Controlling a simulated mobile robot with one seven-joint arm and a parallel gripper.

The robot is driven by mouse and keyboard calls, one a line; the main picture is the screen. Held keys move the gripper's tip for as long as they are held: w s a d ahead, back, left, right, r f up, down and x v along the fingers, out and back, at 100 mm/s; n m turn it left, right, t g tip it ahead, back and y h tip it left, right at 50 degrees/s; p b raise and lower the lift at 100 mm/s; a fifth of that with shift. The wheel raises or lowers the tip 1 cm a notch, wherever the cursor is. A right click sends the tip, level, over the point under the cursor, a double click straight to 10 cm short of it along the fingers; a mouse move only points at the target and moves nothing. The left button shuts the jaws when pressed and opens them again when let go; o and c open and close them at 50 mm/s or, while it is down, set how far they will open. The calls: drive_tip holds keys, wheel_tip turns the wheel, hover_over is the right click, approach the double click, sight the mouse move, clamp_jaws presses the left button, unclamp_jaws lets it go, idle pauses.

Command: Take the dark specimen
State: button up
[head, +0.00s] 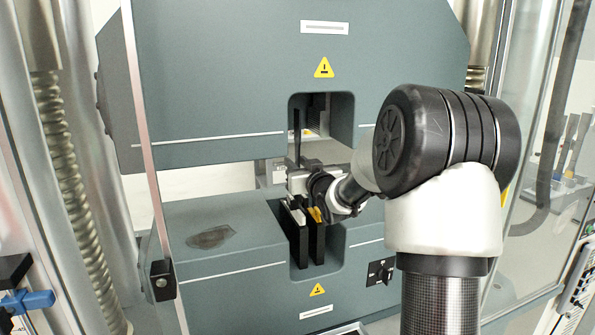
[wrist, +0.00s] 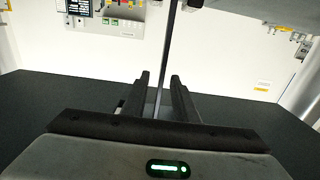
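The dark specimen is a thin upright strip (head: 297,132) in the head view, standing in the recess of the testing machine just above my gripper (head: 300,178). In the wrist view the dark strip (wrist: 169,45) runs down between the two black fingers of my gripper (wrist: 160,78). The fingers are apart, with a clear gap left of the strip. The strip's lower end is hidden in the head view.
The grey-green testing machine (head: 225,80) surrounds the recess above and below. Black upright plates (head: 299,240) stand under my gripper. A dark flat patch (head: 210,237) lies on the machine's left ledge. A blue-handled part (head: 28,300) is at lower left.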

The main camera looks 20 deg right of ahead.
clamp_jaws()
drive_tip(key=shift+r, duration=0.15)
